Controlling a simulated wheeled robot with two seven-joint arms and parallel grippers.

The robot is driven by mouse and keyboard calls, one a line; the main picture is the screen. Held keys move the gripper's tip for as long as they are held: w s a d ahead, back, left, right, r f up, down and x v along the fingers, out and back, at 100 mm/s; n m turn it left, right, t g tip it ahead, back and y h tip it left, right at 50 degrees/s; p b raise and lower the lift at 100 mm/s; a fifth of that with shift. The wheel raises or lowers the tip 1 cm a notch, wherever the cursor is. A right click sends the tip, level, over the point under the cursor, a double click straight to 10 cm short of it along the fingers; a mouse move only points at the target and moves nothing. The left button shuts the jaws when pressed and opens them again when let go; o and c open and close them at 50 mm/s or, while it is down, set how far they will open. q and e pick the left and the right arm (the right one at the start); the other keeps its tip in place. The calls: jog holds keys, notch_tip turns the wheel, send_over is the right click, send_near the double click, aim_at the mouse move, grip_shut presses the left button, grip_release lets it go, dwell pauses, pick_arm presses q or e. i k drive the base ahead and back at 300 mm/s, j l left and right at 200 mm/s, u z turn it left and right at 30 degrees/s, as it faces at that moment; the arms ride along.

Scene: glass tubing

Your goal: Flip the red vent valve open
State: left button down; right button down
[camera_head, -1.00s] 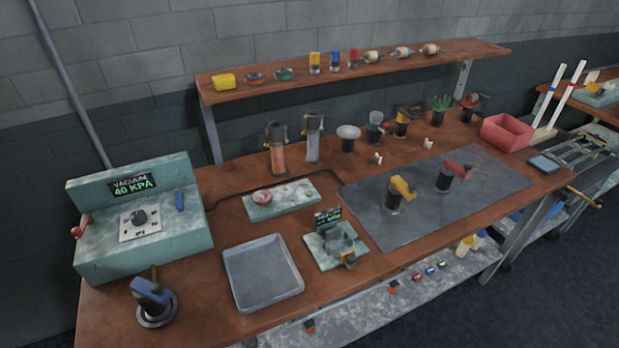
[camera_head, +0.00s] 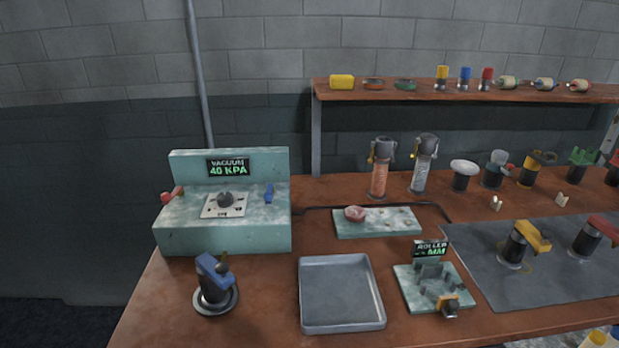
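The red vent valve (camera_head: 168,197) is a small red knob or handle at the left side of the green vacuum station (camera_head: 222,238). A short brownish-red piece sits right beside it. The station's display (camera_head: 228,168) reads "VACUUM 40 KPA". A dial (camera_head: 226,199) sits on a white plate at its middle, and a blue lever (camera_head: 269,192) stands to the right of the dial. The valve is small in the picture, so its exact position is hard to tell. Neither of my grippers shows in the head view.
A blue-handled tool (camera_head: 213,283) stands on a round base in front of the station. A grey tray (camera_head: 341,293) and a green roller gauge (camera_head: 433,285) lie to the right. A shelf (camera_head: 560,97) with small items runs along the back. Bare bench (camera_head: 270,275) lies between tool and tray.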

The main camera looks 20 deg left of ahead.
aim_at(166, 199)
jog(key=u, duration=1.7)
jog(key=i+j+z, duration=0.2)
jog(key=i+j, duration=0.15)
jog(key=j, duration=0.3)
jog(key=i+j, duration=0.15)
jog(key=j, duration=0.2)
jog(key=i+j+z, duration=0.15)
jog(key=j, duration=0.2)
